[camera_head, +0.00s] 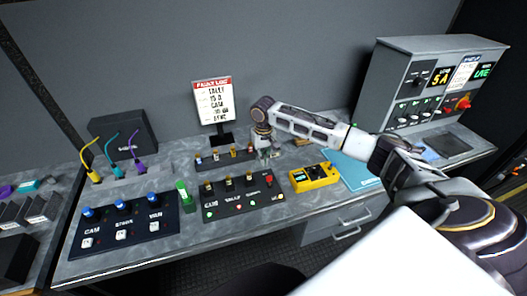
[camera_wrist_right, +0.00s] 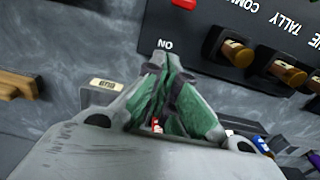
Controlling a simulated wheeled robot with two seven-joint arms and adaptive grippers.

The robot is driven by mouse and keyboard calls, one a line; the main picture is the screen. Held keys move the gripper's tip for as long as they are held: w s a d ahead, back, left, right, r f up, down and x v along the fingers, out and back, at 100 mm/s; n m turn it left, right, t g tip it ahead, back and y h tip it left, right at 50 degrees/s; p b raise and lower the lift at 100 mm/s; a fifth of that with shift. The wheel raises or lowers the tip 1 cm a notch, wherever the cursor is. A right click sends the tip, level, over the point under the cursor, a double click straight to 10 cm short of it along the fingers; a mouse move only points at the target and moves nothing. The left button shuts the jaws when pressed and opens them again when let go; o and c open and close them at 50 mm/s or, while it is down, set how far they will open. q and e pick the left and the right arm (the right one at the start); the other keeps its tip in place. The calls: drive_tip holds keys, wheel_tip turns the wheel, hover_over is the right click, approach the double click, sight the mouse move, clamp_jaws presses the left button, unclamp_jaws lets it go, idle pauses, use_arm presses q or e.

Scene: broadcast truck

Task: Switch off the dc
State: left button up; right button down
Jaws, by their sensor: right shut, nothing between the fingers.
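A black control panel (camera_head: 243,197) lies on the bench, with labels, brass-tipped knobs, green lights and a red-topped control (camera_head: 268,179) at its right end. In the right wrist view the panel (camera_wrist_right: 215,18) shows upside down, with an ON mark by its edge. My right gripper (camera_head: 264,153) is shut and empty, pointing down behind the panel's right end. In the wrist view its green fingertips (camera_wrist_right: 162,62) are together close to the ON mark. Any switch under the fingertips is hidden. I cannot read a dc label. My left gripper is not in view.
A knob panel (camera_head: 123,225) is further left. A sign (camera_head: 213,101) stands behind; a grey rack (camera_head: 432,82) is at right.

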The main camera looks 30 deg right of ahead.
sight(269, 181)
wheel_tip(269, 181, down, 4)
drive_tip(key=shift+r, duration=0.25)
drive_tip(key=shift+s+a+r+p, duration=0.15)
drive_tip(key=shift+s+r+p, duration=0.15)
drive_tip(key=shift+s, duration=0.35)
drive_tip(key=shift+s+a+r+p, duration=0.1)
drive_tip(key=shift+s+r+p, duration=0.2)
drive_tip(key=shift+s, duration=0.3)
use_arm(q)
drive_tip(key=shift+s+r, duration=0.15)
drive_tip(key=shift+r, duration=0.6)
use_arm(e)
drive_tip(key=shift+s+a+r, duration=0.1)
drive_tip(key=shift+s+a, duration=0.05)
drive_tip(key=shift+s, duration=0.45)
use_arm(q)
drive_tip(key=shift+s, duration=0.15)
use_arm(e)
drive_tip(key=shift+w, duration=0.1)
